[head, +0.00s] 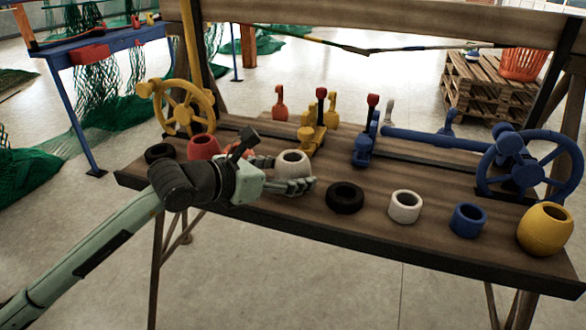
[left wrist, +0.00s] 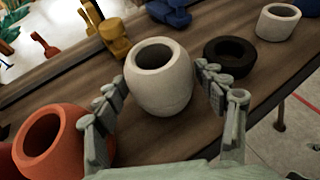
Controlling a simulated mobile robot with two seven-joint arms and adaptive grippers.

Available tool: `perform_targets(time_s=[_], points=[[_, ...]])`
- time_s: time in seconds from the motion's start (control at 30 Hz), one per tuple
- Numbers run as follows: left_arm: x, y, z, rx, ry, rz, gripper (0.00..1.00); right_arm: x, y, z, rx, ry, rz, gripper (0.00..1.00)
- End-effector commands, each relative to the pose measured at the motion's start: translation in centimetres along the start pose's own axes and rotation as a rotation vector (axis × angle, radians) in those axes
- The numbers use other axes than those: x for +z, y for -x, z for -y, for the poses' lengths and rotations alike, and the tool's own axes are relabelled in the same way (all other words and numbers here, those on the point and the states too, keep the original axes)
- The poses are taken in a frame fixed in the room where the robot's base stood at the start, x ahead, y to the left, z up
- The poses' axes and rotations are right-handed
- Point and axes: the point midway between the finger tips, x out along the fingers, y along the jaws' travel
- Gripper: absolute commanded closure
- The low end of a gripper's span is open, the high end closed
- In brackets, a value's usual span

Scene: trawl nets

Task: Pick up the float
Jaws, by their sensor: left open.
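A white barrel-shaped float (head: 292,166) with a round hole in its top stands upright on the wooden bench near its front edge. It also shows in the middle of the left wrist view (left wrist: 163,88). My left gripper (head: 282,176) is open, with one finger on each side of this float. Whether the fingers touch it I cannot tell; a narrow gap seems to show in the left wrist view. A red float (head: 203,146) stands left of it, partly behind my left arm. A yellow float (head: 545,229) stands at the bench's right end. My right gripper is not in view.
A black ring (head: 345,197), a white ring (head: 405,206) and a blue ring (head: 468,219) sit right of the white float. Yellow, red and blue levers (head: 312,132) stand behind. A yellow handwheel (head: 180,107) and a blue handwheel (head: 530,165) flank the bench (head: 430,245).

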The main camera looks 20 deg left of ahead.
Motion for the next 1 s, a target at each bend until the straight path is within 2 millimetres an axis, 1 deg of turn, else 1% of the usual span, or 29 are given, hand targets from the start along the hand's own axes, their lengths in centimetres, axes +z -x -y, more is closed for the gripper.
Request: perform_targets(time_s=[0.03, 0.1, 0.33, 0.37, 0.6, 0.7, 1.0], points=[[0.16, -0.56, 0.01, 0.000, 0.000, 0.001, 0.29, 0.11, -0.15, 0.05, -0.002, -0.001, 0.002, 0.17], [0.09, -1.06, 0.01, 0.000, 0.000, 0.001, 0.29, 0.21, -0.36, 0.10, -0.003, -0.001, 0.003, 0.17], [-0.04, -1.25, 0.06, -0.001, 0.000, 0.000, 0.29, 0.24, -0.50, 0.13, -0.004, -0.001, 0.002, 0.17], [-0.04, -1.24, 0.06, -0.001, 0.000, 0.000, 0.30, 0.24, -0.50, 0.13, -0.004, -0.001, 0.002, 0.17], [-0.04, -1.22, 0.04, -0.001, 0.000, 0.000, 0.60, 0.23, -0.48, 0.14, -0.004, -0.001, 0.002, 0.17], [0.00, -1.21, 0.04, -0.001, 0.000, 0.001, 0.70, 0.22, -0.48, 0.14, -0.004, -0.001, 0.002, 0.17], [0.35, -1.09, 0.03, -0.001, -0.001, 0.003, 0.70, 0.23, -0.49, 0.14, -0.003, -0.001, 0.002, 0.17]])
